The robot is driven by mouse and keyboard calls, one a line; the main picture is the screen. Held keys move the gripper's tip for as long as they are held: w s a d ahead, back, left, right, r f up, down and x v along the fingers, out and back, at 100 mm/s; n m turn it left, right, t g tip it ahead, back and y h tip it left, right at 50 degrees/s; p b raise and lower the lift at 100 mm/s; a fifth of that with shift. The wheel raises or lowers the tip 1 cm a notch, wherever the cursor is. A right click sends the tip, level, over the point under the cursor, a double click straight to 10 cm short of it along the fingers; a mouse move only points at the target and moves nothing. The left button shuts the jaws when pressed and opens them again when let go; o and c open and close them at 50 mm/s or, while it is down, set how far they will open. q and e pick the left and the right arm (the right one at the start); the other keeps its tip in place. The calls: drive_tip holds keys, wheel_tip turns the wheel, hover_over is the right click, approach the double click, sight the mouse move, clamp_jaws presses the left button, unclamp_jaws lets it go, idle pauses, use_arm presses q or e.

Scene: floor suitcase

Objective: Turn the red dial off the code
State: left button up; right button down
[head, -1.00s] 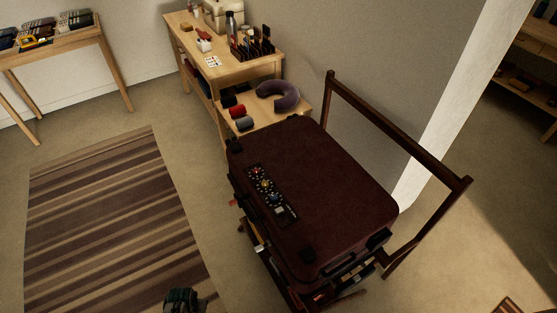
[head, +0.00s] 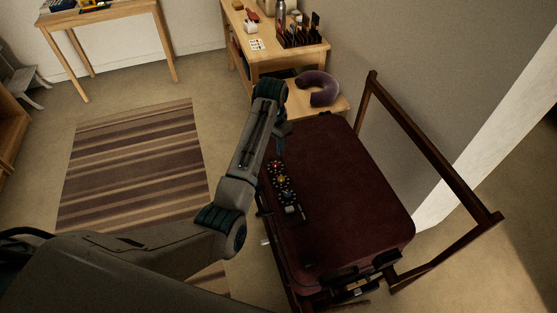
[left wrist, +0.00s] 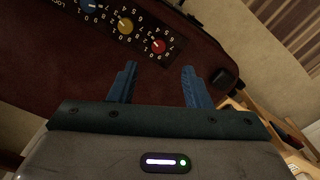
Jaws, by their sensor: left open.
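The red dial (left wrist: 158,46) sits at the end of a black lock panel in the left wrist view, beside the yellow dial (left wrist: 125,26) and blue dial (left wrist: 90,6). White digits ring the dials; I cannot read which digit the red one points at. The red dial also shows small in the head view (head: 276,165), on the lid of the maroon suitcase (head: 345,190). My left gripper (left wrist: 158,70) is open and empty, its blue fingers apart, just short of the red dial and not around it. In the head view it hangs over the suitcase's far left edge. My right gripper is out of view.
The suitcase rests on a dark wooden rack with a raised rail (head: 430,150) on the right. A low shelf behind holds a purple neck pillow (head: 318,88). A striped rug (head: 135,165) and open floor lie to the left.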

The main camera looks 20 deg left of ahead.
sight(275, 165)
use_arm(q)
drive_tip(key=f, duration=0.3)
drive_tip(key=f+p, duration=0.1)
drive_tip(key=f, duration=0.2)
drive_tip(key=f+p, duration=0.1)
drive_tip(key=f, duration=0.3)
drive_tip(key=shift+w+d, duration=0.25)
drive_tip(key=shift+w, duration=0.05)
drive_tip(key=shift+f, duration=0.1)
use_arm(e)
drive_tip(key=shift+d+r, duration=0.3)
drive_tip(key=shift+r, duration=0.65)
use_arm(q)
drive_tip(key=shift+c, duration=0.2)
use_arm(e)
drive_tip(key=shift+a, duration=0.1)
use_arm(q)
clamp_jaws()
